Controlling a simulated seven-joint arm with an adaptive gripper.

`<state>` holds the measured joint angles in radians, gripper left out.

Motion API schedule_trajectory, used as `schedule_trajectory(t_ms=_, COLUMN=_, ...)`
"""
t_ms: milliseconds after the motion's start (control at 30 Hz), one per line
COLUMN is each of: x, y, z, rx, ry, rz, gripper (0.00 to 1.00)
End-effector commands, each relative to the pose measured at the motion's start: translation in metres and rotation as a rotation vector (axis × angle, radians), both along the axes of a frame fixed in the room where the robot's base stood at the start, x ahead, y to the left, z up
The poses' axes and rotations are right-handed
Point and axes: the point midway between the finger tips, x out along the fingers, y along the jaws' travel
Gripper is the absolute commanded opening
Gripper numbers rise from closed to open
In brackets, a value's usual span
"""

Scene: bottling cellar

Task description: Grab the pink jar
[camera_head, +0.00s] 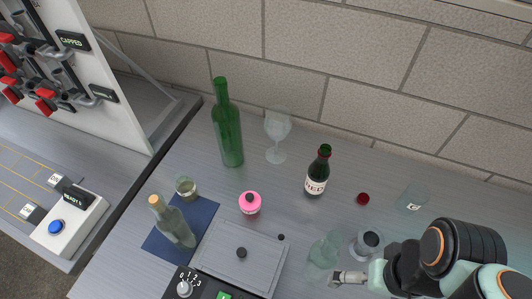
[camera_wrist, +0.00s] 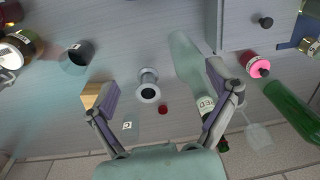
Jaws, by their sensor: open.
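The pink jar (camera_head: 250,203) stands upright on the grey bench, left of centre in the head view, beside the blue mat. In the wrist view the pink jar (camera_wrist: 258,67) lies toward the upper right, outside the right finger. My gripper (camera_head: 348,279) is at the lower right in the head view, well to the right of the jar. In the wrist view my gripper (camera_wrist: 170,95) has its fingers wide apart, with nothing held between them. It is not touching the jar.
A grey lidded box (camera_head: 222,262) sits just in front of the jar. Pale green glassware (camera_head: 325,250) stands between my gripper and the jar. A corked bottle (camera_head: 175,225) is on the left.

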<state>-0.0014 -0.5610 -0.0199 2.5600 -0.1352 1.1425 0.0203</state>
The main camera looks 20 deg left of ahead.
Motion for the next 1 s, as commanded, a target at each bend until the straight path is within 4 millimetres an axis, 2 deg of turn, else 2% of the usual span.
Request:
schedule_trajectory(t_ms=67, x=0.015, y=0.0, z=0.005, rx=0.003, ry=-0.066, rz=-0.057, gripper=0.87)
schedule_trajectory(t_ms=200, x=0.084, y=0.001, z=0.037, rx=0.016, ry=-0.25, rz=-0.169, gripper=0.87)
schedule_trajectory(t_ms=267, x=0.113, y=0.009, z=0.043, rx=0.024, ry=-0.281, rz=-0.177, gripper=0.87)
schedule_trajectory(t_ms=367, x=0.159, y=0.034, z=0.041, rx=0.039, ry=-0.305, rz=-0.159, gripper=0.87)
schedule_trajectory(t_ms=433, x=0.188, y=0.061, z=0.031, rx=0.047, ry=-0.305, rz=-0.127, gripper=0.87)
schedule_trajectory(t_ms=500, x=0.213, y=0.095, z=0.012, rx=0.053, ry=-0.293, rz=-0.08, gripper=0.87)
schedule_trajectory(t_ms=567, x=0.227, y=0.128, z=-0.011, rx=0.052, ry=-0.269, rz=-0.028, gripper=0.87)
schedule_trajectory(t_ms=600, x=0.231, y=0.15, z=-0.03, rx=0.047, ry=-0.247, rz=0.011, gripper=0.87)
schedule_trajectory(t_ms=667, x=0.231, y=0.181, z=-0.058, rx=0.034, ry=-0.209, rz=0.075, gripper=0.87)
schedule_trajectory(t_ms=700, x=0.226, y=0.198, z=-0.078, rx=0.021, ry=-0.179, rz=0.119, gripper=0.87)
schedule_trajectory(t_ms=800, x=0.203, y=0.23, z=-0.122, rx=-0.016, ry=-0.1, rz=0.215, gripper=0.87)
schedule_trajectory(t_ms=900, x=0.178, y=0.244, z=-0.154, rx=-0.052, ry=-0.035, rz=0.284, gripper=0.87)
schedule_trajectory(t_ms=1000, x=0.163, y=0.252, z=-0.168, rx=-0.069, ry=-0.01, rz=0.325, gripper=0.87)
